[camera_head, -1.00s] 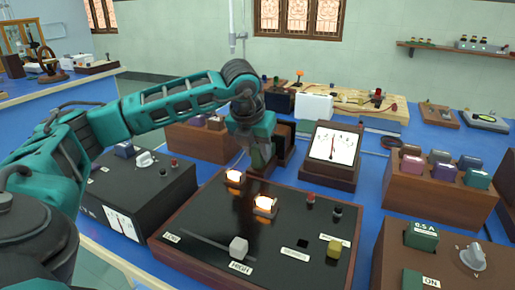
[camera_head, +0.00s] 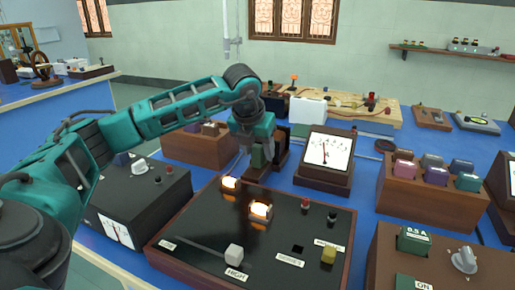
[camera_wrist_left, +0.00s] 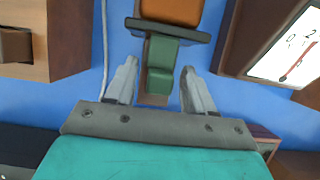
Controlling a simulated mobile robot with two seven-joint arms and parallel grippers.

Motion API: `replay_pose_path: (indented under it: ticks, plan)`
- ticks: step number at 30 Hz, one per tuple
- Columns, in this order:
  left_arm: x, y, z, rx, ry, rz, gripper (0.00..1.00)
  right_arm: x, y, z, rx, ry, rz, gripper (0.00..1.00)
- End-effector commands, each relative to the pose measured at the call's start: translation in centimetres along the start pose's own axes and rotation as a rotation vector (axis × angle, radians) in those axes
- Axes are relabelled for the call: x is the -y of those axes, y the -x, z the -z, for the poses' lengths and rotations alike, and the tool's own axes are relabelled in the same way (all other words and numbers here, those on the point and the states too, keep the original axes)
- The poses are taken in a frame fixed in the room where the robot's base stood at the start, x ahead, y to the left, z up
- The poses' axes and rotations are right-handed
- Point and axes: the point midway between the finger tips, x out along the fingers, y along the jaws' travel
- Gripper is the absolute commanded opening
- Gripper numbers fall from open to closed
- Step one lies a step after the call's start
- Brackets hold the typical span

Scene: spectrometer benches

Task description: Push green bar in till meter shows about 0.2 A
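The green bar (camera_wrist_left: 160,68) shows in the left wrist view, its far end at a dark plate with an orange block behind it. My left gripper (camera_wrist_left: 160,92) is open, one finger on each side of the bar with blue gaps between. In the head view my left gripper (camera_head: 253,152) hangs over the bar's place behind the lamp panel, hiding much of it. The meter (camera_head: 326,152) stands to its right, its needle near the middle of the white dial. Part of the meter dial (camera_wrist_left: 287,45) shows in the left wrist view. My right gripper is out of view.
The black panel (camera_head: 205,222) in front carries two lit lamps, a white slider knob and a yellow knob. A wooden block with coloured plugs (camera_head: 425,200) and a dark box with a dial (camera_head: 140,205) flank it. A 0.5 A switch box (camera_head: 440,258) stands front right.

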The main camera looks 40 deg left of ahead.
Motion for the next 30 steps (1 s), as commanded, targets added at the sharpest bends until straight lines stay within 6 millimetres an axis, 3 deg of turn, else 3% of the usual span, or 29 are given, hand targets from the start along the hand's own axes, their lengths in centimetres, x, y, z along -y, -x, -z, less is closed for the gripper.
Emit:
replay_pose_path:
  ticks: [8, 21, 30]
  plan:
    - [-0.1, 1.2, -0.1, 0.001, 0.000, -0.001, 0.53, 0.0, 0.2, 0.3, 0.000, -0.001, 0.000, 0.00]
    - [0.0, 10.4, -0.1, 0.002, -0.001, 0.000, 0.53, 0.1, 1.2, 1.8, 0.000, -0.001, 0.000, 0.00]
    - [0.0, 12.9, 0.0, 0.000, 0.000, 0.000, 0.53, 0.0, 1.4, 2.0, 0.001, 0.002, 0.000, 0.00]
